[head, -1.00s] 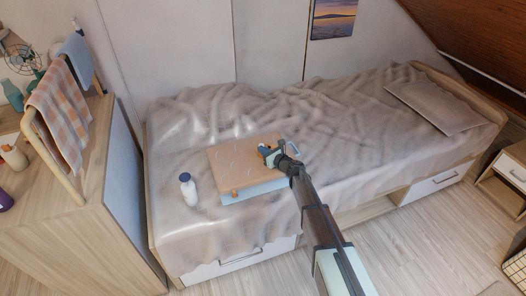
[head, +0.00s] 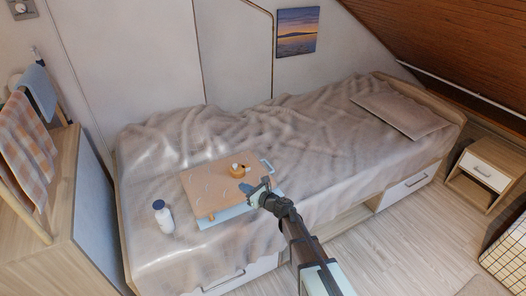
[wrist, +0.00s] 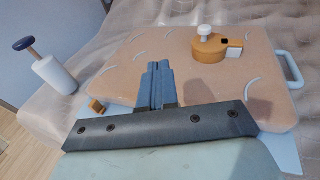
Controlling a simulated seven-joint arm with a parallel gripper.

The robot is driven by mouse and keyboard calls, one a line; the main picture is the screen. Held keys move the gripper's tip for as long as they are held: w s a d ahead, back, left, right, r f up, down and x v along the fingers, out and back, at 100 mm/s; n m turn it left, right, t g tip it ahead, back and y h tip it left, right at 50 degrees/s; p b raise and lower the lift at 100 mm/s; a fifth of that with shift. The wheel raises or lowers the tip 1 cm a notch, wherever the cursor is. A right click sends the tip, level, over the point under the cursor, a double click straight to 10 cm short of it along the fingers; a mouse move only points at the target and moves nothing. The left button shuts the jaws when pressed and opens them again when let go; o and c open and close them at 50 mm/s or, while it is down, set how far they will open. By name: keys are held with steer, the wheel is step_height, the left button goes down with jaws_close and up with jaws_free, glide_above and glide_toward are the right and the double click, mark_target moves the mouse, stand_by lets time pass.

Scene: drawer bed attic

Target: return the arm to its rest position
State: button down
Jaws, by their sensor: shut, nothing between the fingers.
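My gripper (head: 259,187) is at the front right edge of a peach-coloured board on the bed in the head view. In the wrist view its two blue-grey fingers (wrist: 158,84) are together with nothing between them, over the near part of the board. My arm reaches in from the bottom of the head view.
The peach board (head: 205,187) lies on a light blue tray (head: 231,214) with a handle. A small round wooden piece with a white knob (head: 237,170) sits on the board. A white bottle (head: 163,217) stands left.

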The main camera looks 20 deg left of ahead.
steer(key=s+d+f+n+g+h, duration=0.45)
steer(key=s+f+n, duration=0.35)
steer(key=n, duration=0.4)
steer(key=s+d+f+n+g+h, duration=0.35)
steer(key=s+d+f+n, duration=0.25)
steer(key=s+n, duration=0.5)
steer(key=s+d+f+n+g+h, duration=0.1)
steer(key=s+d+f+h, duration=0.2)
steer(key=d, duration=0.5)
steer(key=s+d+f+n+g+h, duration=0.1)
steer(key=s+d+f+h, duration=0.15)
steer(key=s+d, duration=0.45)
steer(key=s+d+f+n+g+h, duration=0.1)
steer(key=s+d+f+h, duration=0.2)
steer(key=d, duration=0.7)
steer(key=s+d+f+m+g+y, duration=0.1)
steer(key=s+d+f, duration=0.1)
steer(key=s+d, duration=0.4)
steer(key=s+d+f+m+g+y, duration=0.1)
steer(key=s+d+f+m, duration=0.1)
steer(key=s+d, duration=0.4)
steer(key=shift+s+d+f+g, duration=0.3)
steer(key=shift+s+f, duration=0.25)
steer(key=shift+s, duration=0.2)
